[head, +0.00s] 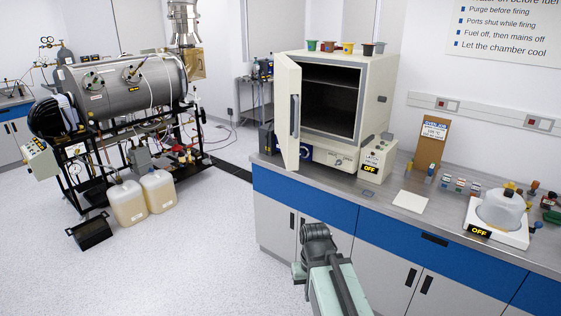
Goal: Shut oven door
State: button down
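The cream oven (376,100) stands on the bench with its dark, shelved chamber facing me. Its door (284,110) is open, swung out from the left side of the chamber. The door's long upright handle (294,116) shows near its edge. My gripper (315,232) is at the bottom centre, at the end of my arm, in front of the blue drawer fronts. It is below the oven and apart from the door. Its fingers are too small and dark to tell open from shut.
Small coloured pots (347,48) stand on the oven's top. A control box (378,157) marked OFF stands at its right front corner. A bell jar unit (500,214) sits further right. The burner rig (125,85) and two jugs are at left.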

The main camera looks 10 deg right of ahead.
aim_at(286, 74)
jog(key=u, duration=0.15)
jog(key=i, duration=1.05)
jog(key=u, duration=0.85)
jog(key=i, duration=0.65)
jog(key=u, duration=0.4)
jog(key=k, duration=0.75)
jog(key=u, duration=0.2)
jog(key=i, duration=0.75)
jog(key=z, duration=0.1)
